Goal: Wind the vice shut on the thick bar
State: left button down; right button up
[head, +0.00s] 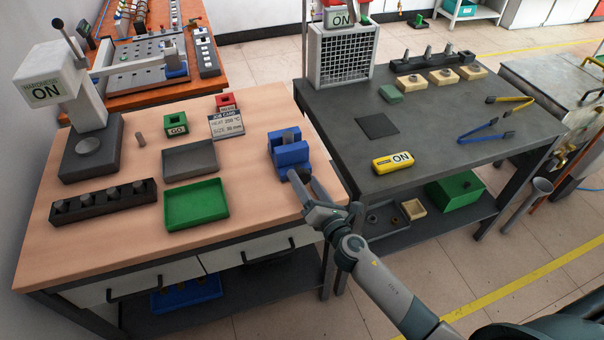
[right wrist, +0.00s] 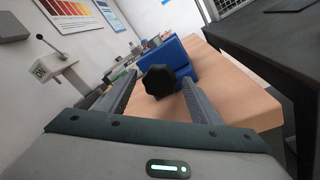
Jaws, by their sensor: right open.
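The blue vice (head: 288,150) stands near the right edge of the wooden bench. My right gripper (head: 303,176) is open at the vice's front. In the right wrist view its two fingers (right wrist: 157,88) are on either side of the knob, with gaps showing. In the head view the knob is mostly hidden by the fingers. My left gripper is not in view.
A green tray (head: 197,204), a grey tray (head: 190,160) and a dark rack (head: 104,203) of short bars lie left of the vice. A job card (head: 226,125) stands behind. A dark table (head: 430,120) with tongs is at right, across a narrow gap.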

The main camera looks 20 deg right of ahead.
jog(key=shift+w+a, duration=0.15)
jog(key=shift+w, duration=1.1)
jog(key=c, duration=1)
jog(key=shift+f+m+b, duration=0.3)
jog(key=shift+m+b, duration=0.75)
jog(key=shift+m, duration=0.15)
jog(key=shift+m+b, duration=0.4)
jog(key=shift+m, duration=0.2)
jog(key=shift+r+m+t, duration=0.2)
jog(key=shift+m+t, duration=0.1)
jog(key=shift+m, duration=0.4)
